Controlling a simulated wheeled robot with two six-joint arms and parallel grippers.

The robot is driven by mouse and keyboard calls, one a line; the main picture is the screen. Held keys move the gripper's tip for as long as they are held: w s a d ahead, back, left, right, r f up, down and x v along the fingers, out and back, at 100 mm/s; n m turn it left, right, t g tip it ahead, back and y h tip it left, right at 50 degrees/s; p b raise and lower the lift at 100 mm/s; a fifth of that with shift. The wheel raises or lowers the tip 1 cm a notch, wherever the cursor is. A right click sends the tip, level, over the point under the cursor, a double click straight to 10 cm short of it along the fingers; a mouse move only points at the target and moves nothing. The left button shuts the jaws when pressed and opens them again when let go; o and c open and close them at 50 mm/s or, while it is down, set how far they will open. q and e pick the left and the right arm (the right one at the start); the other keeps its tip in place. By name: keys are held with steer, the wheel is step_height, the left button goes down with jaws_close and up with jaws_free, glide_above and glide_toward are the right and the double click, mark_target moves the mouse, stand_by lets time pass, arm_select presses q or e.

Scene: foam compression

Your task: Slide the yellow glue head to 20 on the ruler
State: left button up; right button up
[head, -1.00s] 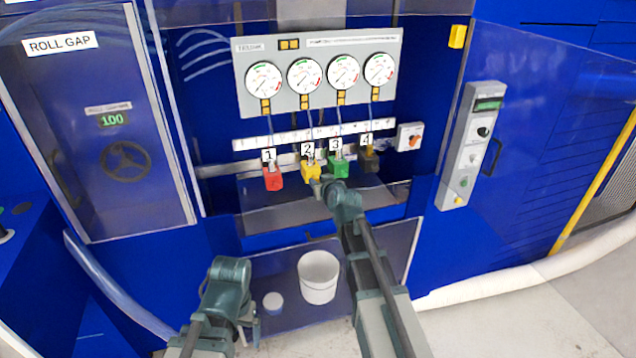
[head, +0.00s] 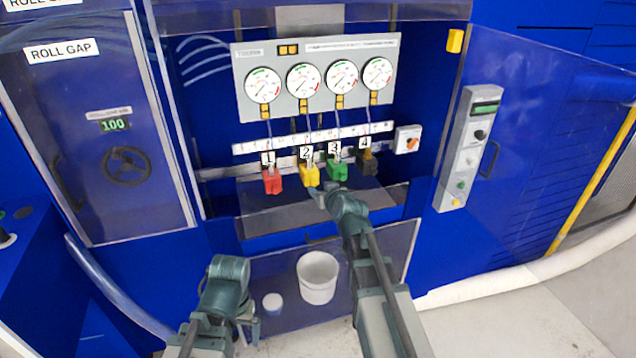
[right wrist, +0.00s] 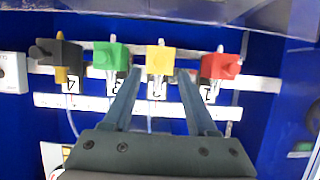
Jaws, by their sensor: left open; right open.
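The yellow glue head (head: 309,176), labelled 2, hangs on the rail below the white ruler strip (head: 250,146), between the red and green heads. The ruler's numbers are too small to read. My right gripper (head: 316,190) is open just in front of and slightly below the yellow head. In the right wrist view, which looks upside down, the yellow head (right wrist: 160,60) shows between and beyond the two spread fingertips (right wrist: 160,72), with nothing gripped. My left gripper (head: 250,332) is open and empty, low at the front left.
The red head (head: 272,182) is left of the yellow one; the green head (head: 337,172) is close on its right, then the black head (head: 368,164). Gauges (head: 304,82) are above. A white bucket (head: 318,276) stands below. A switch box (head: 408,140) is right of the ruler.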

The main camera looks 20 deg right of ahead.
steer(key=p+v, duration=0.2)
steer(key=v, duration=0.7)
steer(key=shift+p, duration=0.4)
steer(key=s+a+f+n+g+y+b, duration=0.1)
steer(key=s+a+f+n+g, duration=0.1)
steer(key=s+a+f+g, duration=0.35)
steer(key=s+a+f+n+g+y, duration=0.1)
steer(key=s+a+f+g, duration=0.1)
steer(key=s+a+f, duration=0.5)
steer(key=s+a+f+g+h, duration=0.1)
steer(key=s+a+g+h, duration=0.1)
steer(key=s, duration=0.3)
steer(key=s+a+f+g+h+b, duration=0.1)
steer(key=s+a+f+g, duration=0.1)
steer(key=s+g, duration=0.2)
steer(key=shift+s+a+h, duration=0.35)
steer(key=shift+s+h, duration=0.05)
steer(key=shift+s, duration=0.15)
